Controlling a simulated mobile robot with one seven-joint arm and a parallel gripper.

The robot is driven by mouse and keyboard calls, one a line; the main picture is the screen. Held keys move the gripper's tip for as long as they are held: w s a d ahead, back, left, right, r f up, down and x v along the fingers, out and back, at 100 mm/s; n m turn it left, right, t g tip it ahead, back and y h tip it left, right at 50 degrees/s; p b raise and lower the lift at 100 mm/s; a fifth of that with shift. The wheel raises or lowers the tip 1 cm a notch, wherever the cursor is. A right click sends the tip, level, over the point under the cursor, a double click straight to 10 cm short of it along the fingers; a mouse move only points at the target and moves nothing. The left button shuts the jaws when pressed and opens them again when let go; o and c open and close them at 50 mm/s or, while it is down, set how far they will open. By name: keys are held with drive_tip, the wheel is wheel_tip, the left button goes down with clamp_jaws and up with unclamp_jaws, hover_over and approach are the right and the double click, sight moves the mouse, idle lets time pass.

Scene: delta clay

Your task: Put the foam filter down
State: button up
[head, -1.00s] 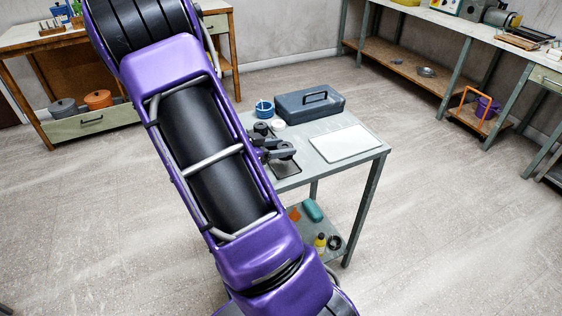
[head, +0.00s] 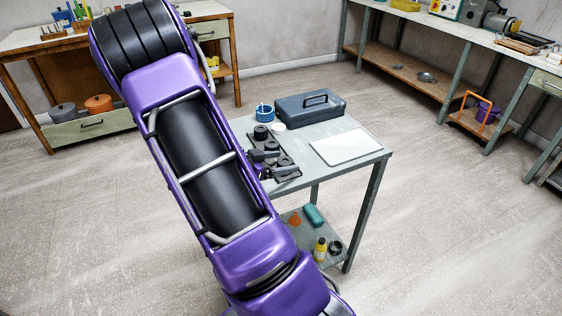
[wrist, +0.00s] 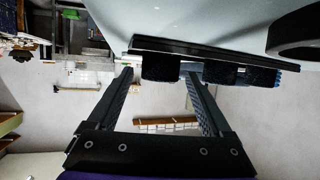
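Several dark round pieces stand on a black tray (head: 291,178) at the left side of the grey table. The one nearest my gripper, at the tray's near end, appears to be the foam filter (head: 284,161). In the wrist view this dark cylinder (wrist: 160,67) shows just beyond the gap between my fingertips, with the tray's edge (wrist: 190,47) behind it. My gripper (wrist: 157,78) is open, its two fingers spread and nothing held between them. In the head view my gripper (head: 274,162) is low beside the tray, partly hidden by my arm.
A blue-grey toolbox (head: 310,105), a blue cup (head: 264,112) and a white board (head: 346,146) share the tabletop. The lower shelf holds a yellow bottle (head: 320,250) and other small items.

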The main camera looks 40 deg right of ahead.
drive_tip(key=shift+a+r, duration=0.15)
drive_tip(key=shift+r, duration=0.15)
drive_tip(key=p+v, duration=0.2)
drive_tip(key=v, duration=0.9)
drive_tip(key=shift+s+a, duration=0.1)
drive_tip(key=shift+a, duration=0.25)
